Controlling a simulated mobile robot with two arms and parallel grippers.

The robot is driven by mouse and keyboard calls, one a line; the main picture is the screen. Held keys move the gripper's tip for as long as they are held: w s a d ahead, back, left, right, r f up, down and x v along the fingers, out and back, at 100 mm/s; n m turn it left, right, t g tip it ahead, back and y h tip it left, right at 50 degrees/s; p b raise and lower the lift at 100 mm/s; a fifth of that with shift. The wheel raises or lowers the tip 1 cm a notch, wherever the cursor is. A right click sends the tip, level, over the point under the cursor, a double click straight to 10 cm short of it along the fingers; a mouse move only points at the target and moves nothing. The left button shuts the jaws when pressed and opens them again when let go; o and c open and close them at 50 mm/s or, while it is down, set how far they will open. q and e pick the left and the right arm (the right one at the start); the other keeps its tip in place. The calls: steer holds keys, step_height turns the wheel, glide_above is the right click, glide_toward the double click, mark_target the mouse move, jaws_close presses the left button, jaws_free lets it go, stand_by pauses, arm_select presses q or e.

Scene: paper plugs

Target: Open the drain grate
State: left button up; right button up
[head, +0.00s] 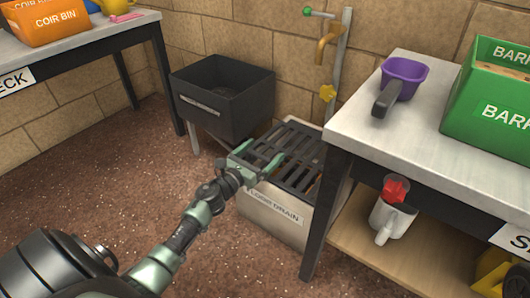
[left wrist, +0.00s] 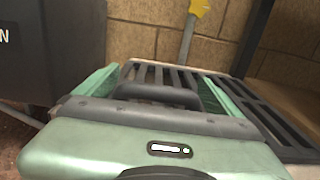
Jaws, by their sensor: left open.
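The drain is a pale box labelled "DRAIN" (head: 274,207) on the floor between a black bin and the right bench. A dark slatted grate (head: 297,150) lies flat on its top. My left gripper (head: 262,158) is open at the grate's near left side, low over the slats. In the left wrist view, the green fingers stand apart on either side of a dark raised bar, which looks like the grate's handle (left wrist: 157,93); the slats (left wrist: 255,108) run behind and to the right. I cannot tell whether the fingers touch the bar. My right gripper is not in view.
A black bin (head: 222,98) stands left of the drain. The right bench (head: 430,148) holds a purple scoop (head: 404,76) and a green box (head: 494,105); a white jug (head: 391,220) is on its shelf.

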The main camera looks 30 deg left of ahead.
arm_select(q)
steer(key=shift+w, duration=0.6)
steer(key=shift+c, duration=0.3)
